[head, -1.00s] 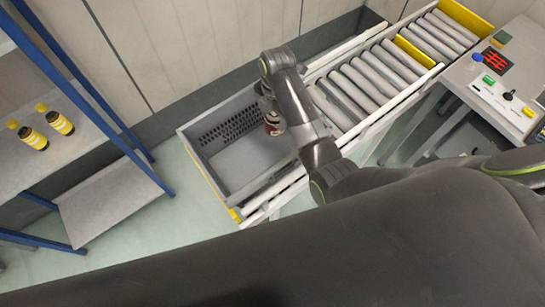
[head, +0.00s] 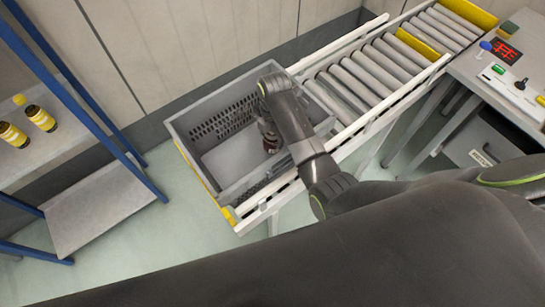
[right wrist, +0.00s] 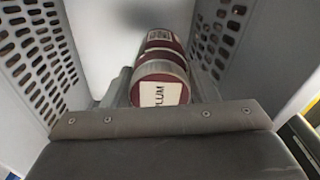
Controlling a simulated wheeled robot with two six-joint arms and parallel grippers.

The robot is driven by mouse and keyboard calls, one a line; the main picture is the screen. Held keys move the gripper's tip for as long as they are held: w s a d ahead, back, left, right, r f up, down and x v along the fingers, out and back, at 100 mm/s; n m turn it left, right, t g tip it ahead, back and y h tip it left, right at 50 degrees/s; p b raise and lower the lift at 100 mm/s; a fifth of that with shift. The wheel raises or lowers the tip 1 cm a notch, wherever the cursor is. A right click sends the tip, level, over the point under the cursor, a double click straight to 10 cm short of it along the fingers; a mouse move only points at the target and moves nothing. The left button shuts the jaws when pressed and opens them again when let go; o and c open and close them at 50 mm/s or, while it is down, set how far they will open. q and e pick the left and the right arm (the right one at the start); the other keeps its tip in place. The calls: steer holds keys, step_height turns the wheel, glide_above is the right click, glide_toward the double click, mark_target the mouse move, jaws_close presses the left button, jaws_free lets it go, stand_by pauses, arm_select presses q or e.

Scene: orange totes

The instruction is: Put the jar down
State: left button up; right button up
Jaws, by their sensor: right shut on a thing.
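The jar (head: 270,143) is dark red with a pale label and sits inside the grey tote (head: 226,157), near its right end. In the right wrist view the jar (right wrist: 160,88) shows its round end, with a label reading "LUM", between the tote's two perforated walls. My right gripper (head: 266,118) reaches down into the tote and is shut on the jar. Its fingers are mostly hidden by my arm in the head view. I cannot tell whether the jar touches the tote floor. My left gripper is not in view.
The tote stands at the near end of a roller conveyor (head: 370,75) with pale side rails. A blue-framed shelf at left holds two yellow-labelled bottles (head: 26,128). A control desk (head: 505,85) with buttons is at right. The tote floor left of the jar looks clear.

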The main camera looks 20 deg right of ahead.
mark_target(272, 150)
step_height(272, 150, down, 4)
steer(key=shift+f, duration=2.2)
steer(key=shift+f, duration=0.15)
steer(key=o, duration=1.2)
steer(key=r, duration=1.2)
steer(key=shift+w+d+r, duration=0.1)
steer(key=shift+d+r, duration=0.05)
steer(key=shift+d, duration=0.1)
